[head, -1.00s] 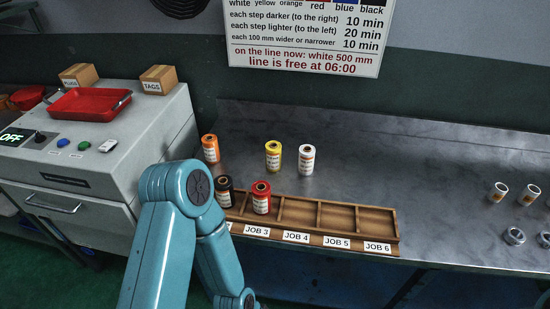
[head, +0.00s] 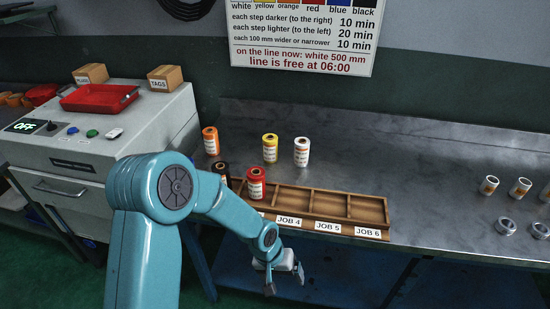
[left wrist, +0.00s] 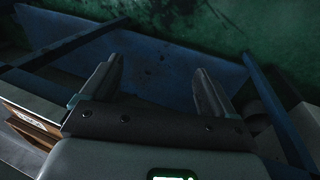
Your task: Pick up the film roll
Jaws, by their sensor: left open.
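Several film rolls stand upright at the bench. An orange roll (head: 210,141), a yellow roll (head: 270,148) and a white roll (head: 302,152) stand on the metal top behind the wooden rack (head: 382,233). A red roll (head: 256,184) and a black roll (head: 221,172) stand in the rack's left compartments; my arm partly hides the black one. My left gripper (head: 284,279) hangs below and in front of the rack's front edge, away from every roll. In the left wrist view its two fingers (left wrist: 155,85) are apart with nothing between them. My right gripper is not in view.
The grey machine (head: 100,140) at left carries a red tray (head: 99,98) and two cardboard boxes. White rolls (head: 520,188) and metal rings (head: 507,227) are at the bench's right. The bench middle (head: 400,160) is clear. A blue shelf (left wrist: 140,50) lies below.

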